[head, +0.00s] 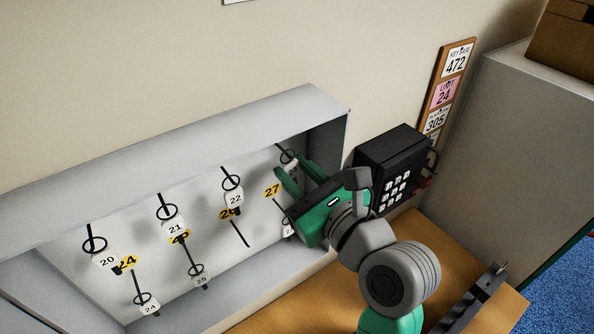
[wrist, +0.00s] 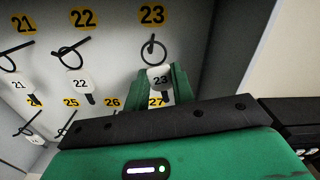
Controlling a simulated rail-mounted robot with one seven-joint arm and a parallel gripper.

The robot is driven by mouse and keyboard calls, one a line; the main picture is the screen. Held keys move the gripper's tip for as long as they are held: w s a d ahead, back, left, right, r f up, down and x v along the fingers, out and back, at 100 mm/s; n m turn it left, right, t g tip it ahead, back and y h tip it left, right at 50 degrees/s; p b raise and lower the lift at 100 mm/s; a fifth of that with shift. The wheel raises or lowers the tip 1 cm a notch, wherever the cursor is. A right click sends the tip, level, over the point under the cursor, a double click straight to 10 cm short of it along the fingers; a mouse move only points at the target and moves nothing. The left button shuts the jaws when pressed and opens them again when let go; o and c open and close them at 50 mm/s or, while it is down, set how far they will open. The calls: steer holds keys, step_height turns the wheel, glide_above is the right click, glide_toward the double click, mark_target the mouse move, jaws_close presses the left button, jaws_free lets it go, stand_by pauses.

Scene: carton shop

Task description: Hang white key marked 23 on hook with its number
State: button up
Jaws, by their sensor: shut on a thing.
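The white key tag marked 23 (wrist: 160,79) is between the green fingers of my gripper (wrist: 163,72), which is shut on it. Its dark ring (wrist: 153,51) stands above the tag, overlapping the hook under the yellow 23 label (wrist: 152,14). I cannot tell for sure whether the hook passes through the ring. In the head view my gripper (head: 291,168) reaches into the right end of the grey key cabinet (head: 318,104), at the upper row. The tag is mostly hidden there by the fingers, and the ring (head: 288,157) shows just above them.
Keys 22 (head: 235,198), 21 (head: 175,228) and 20 (head: 106,261) hang to the left. Keys 25 (head: 201,280) and 24 (head: 150,307) hang in the lower row; hook 26 (head: 238,235) looks bare. A black keypad box (head: 392,165) stands close right of the cabinet.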

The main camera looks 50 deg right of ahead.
steer(key=o, duration=0.8)
steer(key=shift+o, duration=0.2)
steer(key=b+v, duration=0.1)
steer(key=v, duration=0.7)
steer(key=shift+b, duration=0.3)
